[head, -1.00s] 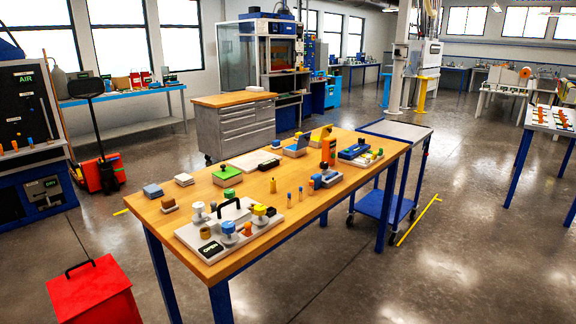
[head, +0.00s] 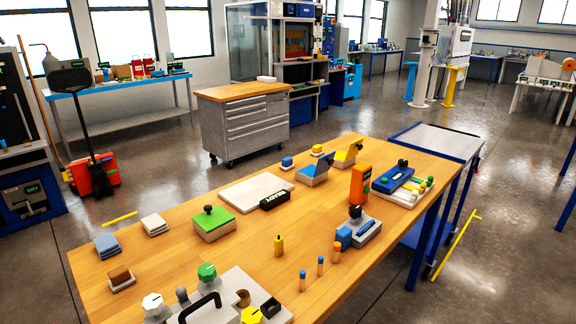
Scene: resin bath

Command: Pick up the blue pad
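A blue pad (head: 106,245) lies near the left edge of the wooden workbench (head: 240,245). It looks like a small flat stack and nothing touches it. A whitish pad (head: 155,224) lies to its right and a little farther back. A brown block on a light base (head: 121,279) sits just in front of the blue pad. Neither of my grippers shows in the head view.
A green-topped box (head: 213,222) with a black knob and a white board (head: 258,190) stand farther right. A plate with knobs and a black handle (head: 215,305) fills the front edge.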

